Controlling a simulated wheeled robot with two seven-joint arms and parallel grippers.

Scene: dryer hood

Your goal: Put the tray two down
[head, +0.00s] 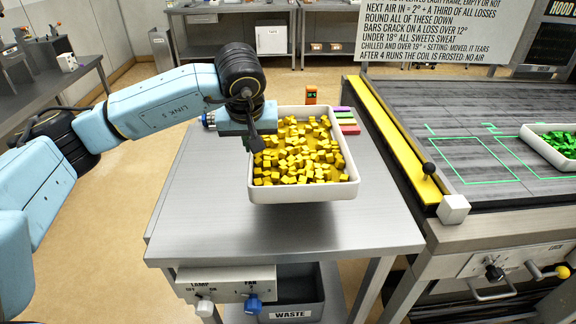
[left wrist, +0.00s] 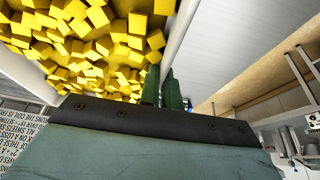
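A white tray (head: 304,194) full of yellow cubes is over the steel table (head: 200,200) in the head view. A soft dark patch on the table below its front suggests it hangs slightly above the top; I cannot tell the gap. My left gripper (head: 252,140) is at the tray's left wall. In the left wrist view the green fingers (left wrist: 163,90) stand on either side of the white tray wall (left wrist: 180,28), closed on it. A second white tray (head: 545,150) with green pieces lies on the dark slatted bed (head: 400,95) at right. My right gripper is out of view.
Green outlines (head: 480,175) mark the bed, left of the green tray. A yellow rail (head: 390,130) with a black knob and a white block (head: 453,209) edges the bed. Coloured strips (head: 347,122) and an orange timer (head: 311,95) are behind the yellow tray. A waste bin (head: 290,308) is below.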

